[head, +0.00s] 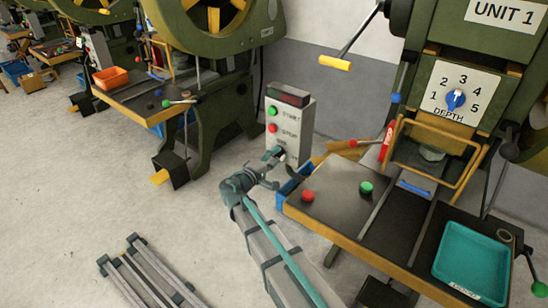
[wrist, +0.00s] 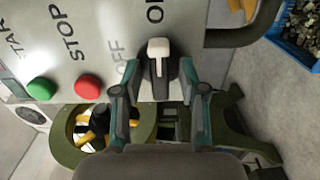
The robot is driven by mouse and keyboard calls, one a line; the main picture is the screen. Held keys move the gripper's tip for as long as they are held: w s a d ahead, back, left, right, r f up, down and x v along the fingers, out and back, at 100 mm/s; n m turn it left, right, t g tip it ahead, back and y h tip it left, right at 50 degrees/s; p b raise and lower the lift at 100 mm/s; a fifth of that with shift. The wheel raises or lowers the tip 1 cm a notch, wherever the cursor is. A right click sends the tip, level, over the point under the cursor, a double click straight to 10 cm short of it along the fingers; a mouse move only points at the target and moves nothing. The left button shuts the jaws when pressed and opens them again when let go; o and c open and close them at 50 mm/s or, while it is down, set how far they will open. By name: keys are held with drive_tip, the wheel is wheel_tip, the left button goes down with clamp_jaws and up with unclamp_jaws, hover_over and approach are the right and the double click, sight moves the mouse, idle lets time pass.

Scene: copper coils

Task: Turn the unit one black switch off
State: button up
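The black switch (wrist: 158,88) with a white pointer sits on the grey control box (head: 297,132) beside the unit one press. In the wrist view its pointer stands upright, towards a partly cut-off label starting with "O" at the top. The "OFF" label (wrist: 118,62) is to its left. My gripper (wrist: 158,72) faces the box, its two teal fingers spread on either side of the switch. I cannot tell whether they touch it. In the head view, my gripper (head: 274,158) is at the box's lower front and hides most of the switch.
A red stop button (wrist: 87,87) and a green start button (wrist: 41,89) lie left of the switch in the wrist view. A blue bin (head: 295,180) stands close beside my gripper. The press table (head: 335,215) is to the right. Open floor lies left.

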clamp_jaws()
drive_tip(key=n+p, duration=0.1)
drive_tip(key=n, duration=0.3)
drive_tip(key=shift+r+n, duration=0.1)
drive_tip(key=shift+n, duration=0.3)
drive_tip(key=shift+n+p, duration=4.2)
drive_tip(key=shift+n, duration=2.3)
